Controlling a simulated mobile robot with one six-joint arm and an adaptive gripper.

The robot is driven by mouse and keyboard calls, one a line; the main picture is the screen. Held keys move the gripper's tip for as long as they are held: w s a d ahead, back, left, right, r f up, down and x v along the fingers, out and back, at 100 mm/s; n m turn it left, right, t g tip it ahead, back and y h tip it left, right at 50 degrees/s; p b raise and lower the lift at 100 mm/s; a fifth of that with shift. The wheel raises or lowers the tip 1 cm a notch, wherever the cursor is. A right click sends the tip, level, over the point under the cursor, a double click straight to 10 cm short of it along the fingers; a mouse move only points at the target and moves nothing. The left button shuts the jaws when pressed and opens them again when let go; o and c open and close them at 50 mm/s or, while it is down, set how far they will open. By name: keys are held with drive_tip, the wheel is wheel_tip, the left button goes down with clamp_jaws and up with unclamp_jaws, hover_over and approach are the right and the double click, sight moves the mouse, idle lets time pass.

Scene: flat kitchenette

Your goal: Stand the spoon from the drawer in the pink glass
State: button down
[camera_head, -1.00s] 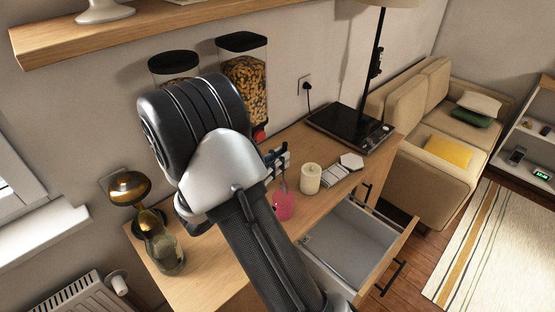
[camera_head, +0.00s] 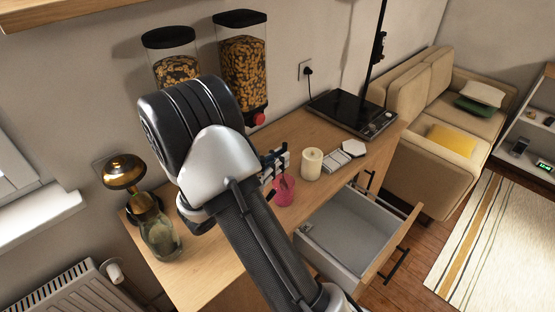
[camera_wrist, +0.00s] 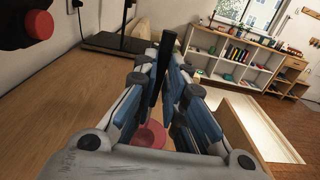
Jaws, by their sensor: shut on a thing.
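The pink glass (camera_head: 284,194) stands on the wooden counter, and part of it shows below the fingers in the wrist view (camera_wrist: 150,136). My gripper (camera_head: 276,163) is just above the glass; in the wrist view its blue-padded fingers (camera_wrist: 164,88) are closed around the spoon's dark handle (camera_wrist: 165,60). The spoon is roughly upright. Its lower end reaches down to the glass and seems to be inside its rim, but whether it touches the bottom is hidden. The drawer (camera_head: 350,232) is pulled open, and its visible inside looks empty.
A cream candle (camera_head: 312,165) stands close to the right of the glass. A black hob (camera_head: 350,113) is further back. Two cereal dispensers (camera_head: 243,65) hang on the wall behind my arm. A brass lamp (camera_head: 125,171) and a glass jar (camera_head: 160,238) stand at the left.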

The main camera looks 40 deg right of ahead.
drive_tip(key=c, duration=1.6)
unclamp_jaws()
drive_tip(key=shift+o, duration=0.2)
drive_tip(key=a, duration=1.2)
drive_tip(key=shift+s, duration=0.45)
